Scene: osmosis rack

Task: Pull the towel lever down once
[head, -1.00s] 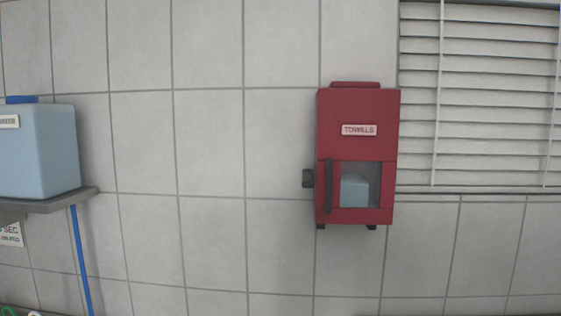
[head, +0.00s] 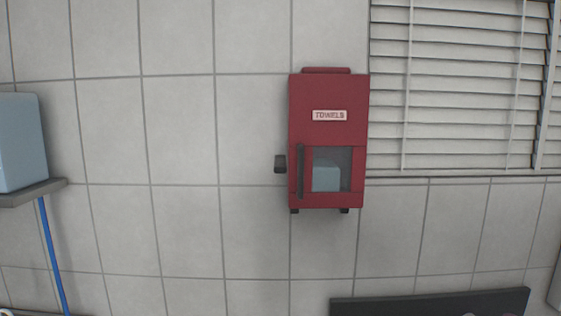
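A red towel dispenser (head: 328,130) with a "TOWELS" label is mounted on the tiled wall, right of the middle of the head view. A dark vertical bar (head: 300,171) is on the lower front, beside a window (head: 342,166) that shows a pale blue block inside. Neither of my grippers is in view.
A light blue container (head: 20,142) stands on a grey shelf (head: 35,192) at the left, with a blue tube (head: 52,255) hanging below. Window blinds (head: 460,90) are at the upper right. A dark panel edge (head: 430,303) shows at the bottom right. The wall around the dispenser is clear.

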